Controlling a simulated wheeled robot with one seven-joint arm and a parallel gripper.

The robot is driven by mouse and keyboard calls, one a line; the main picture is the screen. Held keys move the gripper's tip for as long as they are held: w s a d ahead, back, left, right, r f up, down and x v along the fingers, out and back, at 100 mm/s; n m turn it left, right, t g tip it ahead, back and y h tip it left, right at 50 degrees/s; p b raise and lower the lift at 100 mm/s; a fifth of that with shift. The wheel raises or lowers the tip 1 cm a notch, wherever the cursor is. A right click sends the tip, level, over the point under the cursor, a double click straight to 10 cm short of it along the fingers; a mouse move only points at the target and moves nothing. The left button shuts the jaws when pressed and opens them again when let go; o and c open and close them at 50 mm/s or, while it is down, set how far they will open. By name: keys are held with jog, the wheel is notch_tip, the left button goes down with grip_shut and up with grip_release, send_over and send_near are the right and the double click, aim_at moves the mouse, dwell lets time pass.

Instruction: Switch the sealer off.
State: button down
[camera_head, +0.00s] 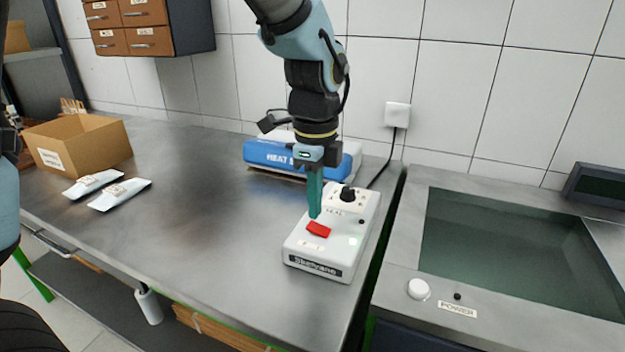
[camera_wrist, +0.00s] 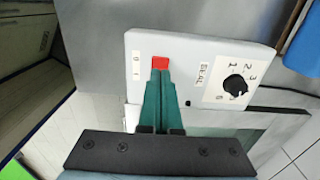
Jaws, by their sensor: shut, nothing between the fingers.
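In the wrist view the red switch (camera_wrist: 160,63) sits near a "0 1" label, and the knob (camera_wrist: 235,88) has a numbered dial beside a "SEAL" label. The blue and white heat sealer (camera_head: 268,156) lies behind, partly hidden by my arm. My gripper (camera_head: 314,214) is shut and empty, pointing down, its green fingertips (camera_wrist: 160,75) at the edge of the red switch. I cannot tell whether they touch it.
A sink-like basin unit (camera_head: 455,310) with a white button (camera_head: 418,289) labelled "POWER" stands to the right. A cardboard box (camera_head: 105,150) and two white pouches (camera_head: 118,194) lie at the left. The bench middle is clear. A cable runs to the wall socket (camera_head: 397,115).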

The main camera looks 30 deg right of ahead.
aim_at(315, 226)
jog(key=shift+f+b, duration=0.75)
jog(key=shift+f, duration=0.6)
dwell(0.5)
jog(key=shift+r, duration=0.2)
notch_tip(315, 226, up, 7)
jog(key=p, duration=0.6)
jog(key=shift+f+p, duration=0.1)
jog(key=shift+p, duration=0.2)
